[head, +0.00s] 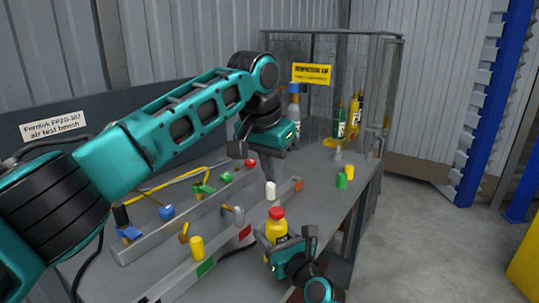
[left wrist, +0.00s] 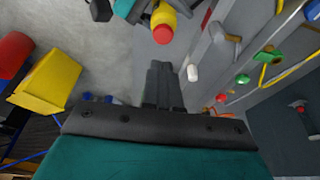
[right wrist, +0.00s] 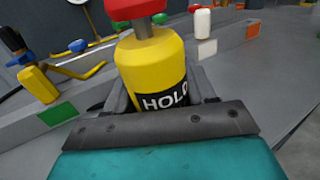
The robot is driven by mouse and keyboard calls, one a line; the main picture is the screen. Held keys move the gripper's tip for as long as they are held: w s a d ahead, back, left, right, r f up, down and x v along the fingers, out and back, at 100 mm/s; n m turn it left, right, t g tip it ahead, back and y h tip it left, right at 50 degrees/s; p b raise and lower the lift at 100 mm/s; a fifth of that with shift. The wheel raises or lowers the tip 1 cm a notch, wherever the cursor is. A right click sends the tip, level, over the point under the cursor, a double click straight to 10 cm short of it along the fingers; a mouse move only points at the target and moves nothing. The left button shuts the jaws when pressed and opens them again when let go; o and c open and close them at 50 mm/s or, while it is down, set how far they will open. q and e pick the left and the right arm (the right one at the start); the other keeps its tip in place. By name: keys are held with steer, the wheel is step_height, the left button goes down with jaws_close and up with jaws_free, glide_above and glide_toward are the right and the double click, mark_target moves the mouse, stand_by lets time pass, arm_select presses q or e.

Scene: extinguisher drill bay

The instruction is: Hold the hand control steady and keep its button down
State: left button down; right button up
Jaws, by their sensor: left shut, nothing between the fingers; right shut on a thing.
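The hand control (head: 277,228) is a yellow cylinder with a red button (head: 277,212) on top and a black band. In the right wrist view the band on the hand control (right wrist: 160,85) reads "HOLD", and a grey stem shows under the red button (right wrist: 137,8), which stands up from the body. My right gripper (head: 286,243) is shut around the yellow body, holding it roughly upright. My left gripper (head: 270,172) is shut and empty, above and apart from the button. In the left wrist view its fingertips (left wrist: 162,68) are apart from the button (left wrist: 163,34).
The grey test bench (head: 327,205) carries rails with coloured valves and knobs, including a white cap (head: 270,190) and a yellow lever handle (head: 196,247). Bottles stand in a wire-walled cabinet (head: 345,70) at the back. Open floor lies to the right (head: 440,240).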

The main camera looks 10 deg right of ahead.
mark_target(275, 213)
arm_select(q)
steer(key=x, duration=0.6)
steer(key=shift+s+a+f, duration=0.15)
steer(key=shift+a+f, duration=0.1)
steer(key=shift+f, duration=0.75)
steer(key=shift+f, duration=0.9)
steer(key=shift+a+f, duration=0.1)
steer(key=shift+f, duration=0.1)
arm_select(e)
steer(key=shift+a+r, duration=0.1)
steer(key=shift+r, duration=0.15)
stand_by(1.8)
